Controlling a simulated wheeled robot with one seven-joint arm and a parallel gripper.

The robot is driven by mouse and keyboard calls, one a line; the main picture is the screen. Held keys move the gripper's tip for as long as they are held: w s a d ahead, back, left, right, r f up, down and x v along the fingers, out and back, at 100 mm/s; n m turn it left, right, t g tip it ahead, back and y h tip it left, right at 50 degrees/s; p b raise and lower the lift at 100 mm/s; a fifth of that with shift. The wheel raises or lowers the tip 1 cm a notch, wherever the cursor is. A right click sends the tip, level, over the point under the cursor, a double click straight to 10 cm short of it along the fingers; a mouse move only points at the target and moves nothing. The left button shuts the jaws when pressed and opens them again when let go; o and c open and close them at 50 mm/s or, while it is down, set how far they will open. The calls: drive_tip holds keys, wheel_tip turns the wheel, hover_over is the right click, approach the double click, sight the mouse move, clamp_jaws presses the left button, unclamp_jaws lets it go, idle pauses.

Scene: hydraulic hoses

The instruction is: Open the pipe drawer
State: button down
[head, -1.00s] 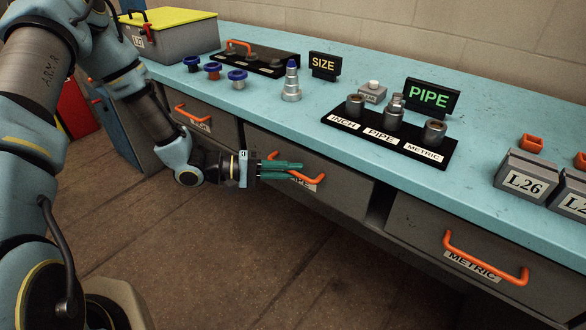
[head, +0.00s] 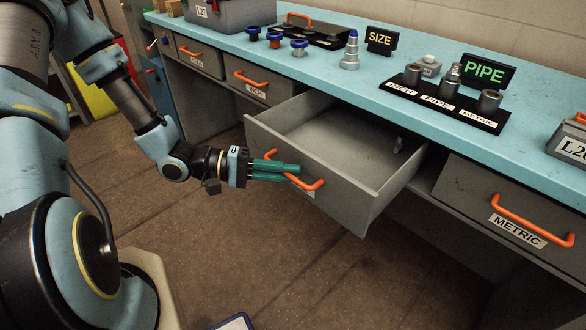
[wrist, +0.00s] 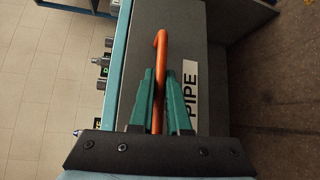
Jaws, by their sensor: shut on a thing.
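The pipe drawer (head: 335,195) is a grey drawer under the blue workbench, pulled well out, with its inside showing in the head view. Something small and pale lies inside near its back right. Its orange handle (head: 312,184) is on the front panel. My gripper (head: 298,172) has green fingers and is shut on this handle. In the wrist view the handle (wrist: 161,60) runs between the two fingers (wrist: 160,90), beside the PIPE label (wrist: 191,88).
The METRIC drawer (head: 508,215) at right and the INCH drawer (head: 258,82) at left are shut. The bench top (head: 350,90) holds the PIPE sign (head: 486,72), a black rack of fittings and several blue-topped parts. Open floor lies in front of the drawer.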

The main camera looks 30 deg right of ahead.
drive_tip(key=shift+s+a, duration=0.15)
drive_tip(key=shift+a, duration=0.65)
drive_tip(key=c, duration=0.9)
unclamp_jaws()
drive_tip(key=b+v, duration=0.1)
drive_tip(key=v, duration=0.9)
drive_tip(key=shift+w+a+b, duration=0.2)
drive_tip(key=shift+a+b, duration=0.15)
drive_tip(key=shift+b, duration=0.05)
